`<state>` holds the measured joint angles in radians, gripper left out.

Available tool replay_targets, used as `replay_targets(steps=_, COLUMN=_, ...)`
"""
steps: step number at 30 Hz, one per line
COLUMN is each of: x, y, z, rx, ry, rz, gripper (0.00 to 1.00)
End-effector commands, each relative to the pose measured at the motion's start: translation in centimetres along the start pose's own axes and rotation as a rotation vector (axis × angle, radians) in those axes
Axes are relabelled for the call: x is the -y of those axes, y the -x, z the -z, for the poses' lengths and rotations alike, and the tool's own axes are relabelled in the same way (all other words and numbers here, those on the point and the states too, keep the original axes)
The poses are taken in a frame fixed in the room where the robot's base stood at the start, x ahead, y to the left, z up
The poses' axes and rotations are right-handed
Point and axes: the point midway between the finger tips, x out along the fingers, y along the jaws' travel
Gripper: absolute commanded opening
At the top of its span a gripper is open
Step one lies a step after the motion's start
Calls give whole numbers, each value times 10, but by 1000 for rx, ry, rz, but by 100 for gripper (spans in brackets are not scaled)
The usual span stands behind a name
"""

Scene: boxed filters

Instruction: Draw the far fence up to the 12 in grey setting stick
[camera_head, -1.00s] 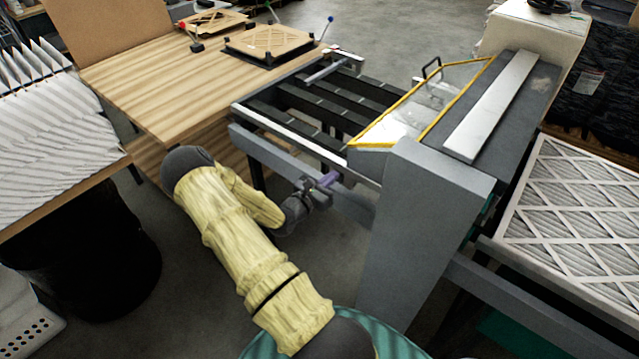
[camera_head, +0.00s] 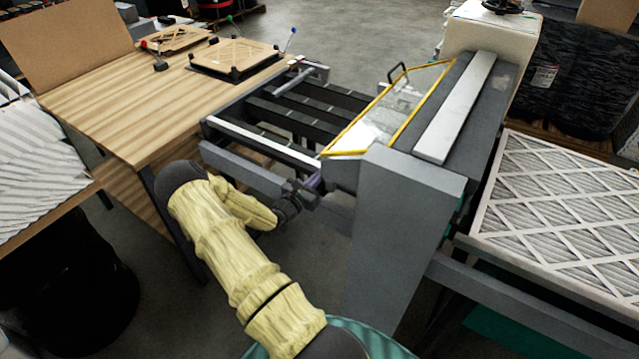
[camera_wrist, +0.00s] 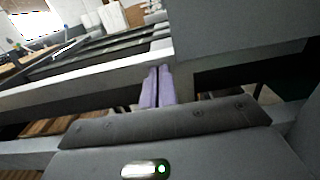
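A light grey crossbar (camera_head: 296,80), which looks like the far fence, lies across the far end of the dark slatted bed (camera_head: 290,115). I cannot make out a 12 in grey setting stick for certain. My gripper (camera_head: 314,182) is low at the near side of the bed, beside the grey side rail (camera_head: 240,172), well short of the crossbar. In the wrist view, its two purple fingers (camera_wrist: 157,88) are close together, pointing at the rail, with nothing visible between them. Whether they touch the rail is unclear.
The grey machine housing (camera_head: 405,230) and yellow-edged clear guard (camera_head: 385,115) stand right of my gripper. A pleated filter (camera_head: 565,210) lies at right. Open floor (camera_head: 350,40) lies beyond.

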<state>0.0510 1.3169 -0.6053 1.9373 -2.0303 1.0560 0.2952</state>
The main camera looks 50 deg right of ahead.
Motion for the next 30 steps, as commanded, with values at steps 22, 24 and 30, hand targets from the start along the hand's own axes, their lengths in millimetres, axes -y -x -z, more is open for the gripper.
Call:
replay_targets(steps=22, x=-8, y=10, z=-1, rx=-1, ry=3, rz=-18, gripper=0)
replay_targets(steps=24, x=-8, y=20, z=-2, rx=-1, ry=4, rz=-17, gripper=0)
replay_targets(steps=30, x=-7, y=57, z=3, rx=1, ry=2, rz=-14, gripper=0)
